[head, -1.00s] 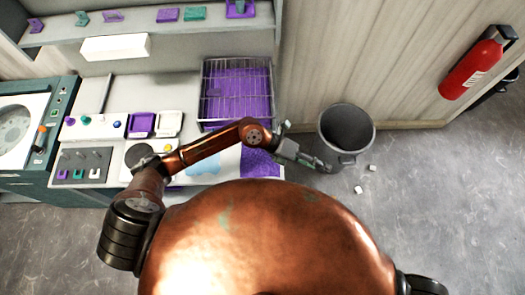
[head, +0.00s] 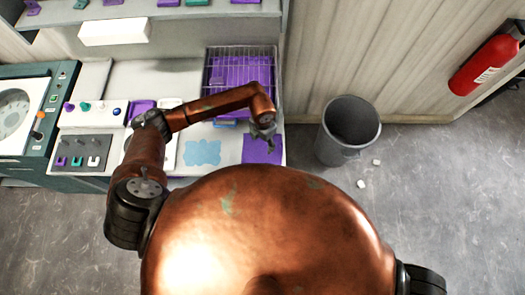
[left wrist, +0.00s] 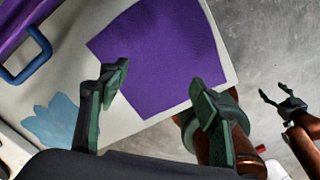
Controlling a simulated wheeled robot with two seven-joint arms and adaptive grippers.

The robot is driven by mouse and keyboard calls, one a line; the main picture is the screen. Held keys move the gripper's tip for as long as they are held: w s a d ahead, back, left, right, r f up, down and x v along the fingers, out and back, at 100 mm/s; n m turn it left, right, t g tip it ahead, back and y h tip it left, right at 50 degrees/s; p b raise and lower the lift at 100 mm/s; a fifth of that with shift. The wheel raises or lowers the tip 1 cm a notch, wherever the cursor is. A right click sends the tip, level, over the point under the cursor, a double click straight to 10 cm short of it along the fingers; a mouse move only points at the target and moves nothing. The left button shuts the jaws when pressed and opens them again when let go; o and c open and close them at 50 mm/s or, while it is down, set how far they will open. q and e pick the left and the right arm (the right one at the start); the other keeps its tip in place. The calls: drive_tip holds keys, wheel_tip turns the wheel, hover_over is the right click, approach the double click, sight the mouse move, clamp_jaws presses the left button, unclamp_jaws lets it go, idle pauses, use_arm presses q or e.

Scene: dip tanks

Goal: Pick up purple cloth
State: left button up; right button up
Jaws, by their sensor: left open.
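The purple cloth (head: 262,154) lies flat on the right end of the pale worktop, near its front edge. In the left wrist view the cloth (left wrist: 165,50) fills the upper middle. My left gripper (head: 264,142) is over the cloth, pointing down, open and empty. In the left wrist view its two fingers (left wrist: 160,82) are spread apart over the near part of the cloth. I cannot tell how high they are above it. My right gripper (left wrist: 282,101) shows at the right of the left wrist view, open and away from the cloth, over the floor.
A light blue cloth (head: 203,152) lies left of the purple one. A wire basket (head: 240,50) over a purple tank stands behind. A blue handle (left wrist: 25,55) sticks out near the cloth. A grey bin (head: 350,130) stands on the floor to the right.

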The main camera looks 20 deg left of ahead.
sight(262, 151)
use_arm(q)
wheel_tip(262, 151, down, 6)
drive_tip(key=b, duration=0.3)
drive_tip(key=shift+b, duration=0.4)
drive_tip(key=shift+f, duration=0.1)
drive_tip(key=shift+f, duration=0.1)
drive_tip(key=shift+c, duration=0.5)
drive_tip(key=shift+s, duration=0.1)
drive_tip(key=shift+c, duration=1.3)
drive_tip(key=shift+s+f, duration=0.1)
drive_tip(key=shift+f, duration=0.05)
drive_tip(key=c, duration=0.5)
